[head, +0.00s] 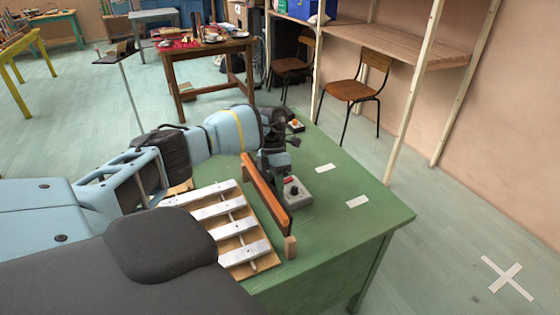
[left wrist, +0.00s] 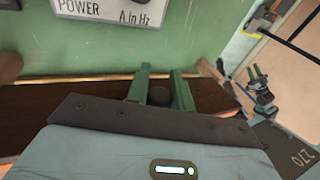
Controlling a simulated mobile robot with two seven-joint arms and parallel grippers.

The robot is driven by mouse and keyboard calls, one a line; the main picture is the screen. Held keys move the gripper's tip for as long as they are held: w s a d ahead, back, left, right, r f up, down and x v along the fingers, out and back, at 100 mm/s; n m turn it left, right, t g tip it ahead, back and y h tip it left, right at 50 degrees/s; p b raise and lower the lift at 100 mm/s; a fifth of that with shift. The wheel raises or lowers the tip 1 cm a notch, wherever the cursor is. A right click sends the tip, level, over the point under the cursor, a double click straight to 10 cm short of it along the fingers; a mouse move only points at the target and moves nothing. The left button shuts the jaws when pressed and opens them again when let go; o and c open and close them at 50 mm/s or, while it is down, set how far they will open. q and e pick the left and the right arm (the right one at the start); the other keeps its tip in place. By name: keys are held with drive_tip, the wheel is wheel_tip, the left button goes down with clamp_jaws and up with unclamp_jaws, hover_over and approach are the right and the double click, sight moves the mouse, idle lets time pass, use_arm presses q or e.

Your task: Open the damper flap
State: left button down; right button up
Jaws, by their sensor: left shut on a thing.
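The damper flap (head: 266,196) is a long orange-brown wooden board standing on edge along the right side of the metal bars (head: 224,208). In the left wrist view the flap (left wrist: 60,101) is a dark brown strip across the picture. My left gripper (head: 275,163) reaches down at the flap's far part; its fingertips are hidden in the head view. In the left wrist view the green fingers of the left gripper (left wrist: 158,88) are shut on a dark round knob (left wrist: 158,97) at the flap.
A grey box (head: 297,193) with a black knob stands close right of the flap; its panel (left wrist: 108,12) reads POWER. A small box with an orange button (head: 296,125) stands behind the arm.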

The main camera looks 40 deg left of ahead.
drive_tip(key=shift+s+f, duration=0.1)
drive_tip(key=shift+s, duration=0.35)
use_arm(q)
drive_tip(key=c, duration=1.2)
unclamp_jaws()
use_arm(e)
drive_tip(key=shift+w, duration=0.2)
drive_tip(key=shift+w, duration=0.1)
use_arm(q)
drive_tip(key=shift+w+a+r, duration=0.2)
drive_tip(key=shift+r, duration=0.3)
drive_tip(key=b+v, duration=0.1)
drive_tip(key=v, duration=0.5)
drive_tip(key=shift+r, duration=0.3)
use_arm(e)
drive_tip(key=shift+s+f, duration=0.45)
drive_tip(key=shift+f, duration=0.3)
use_arm(q)
drive_tip(key=shift+w, duration=0.1)
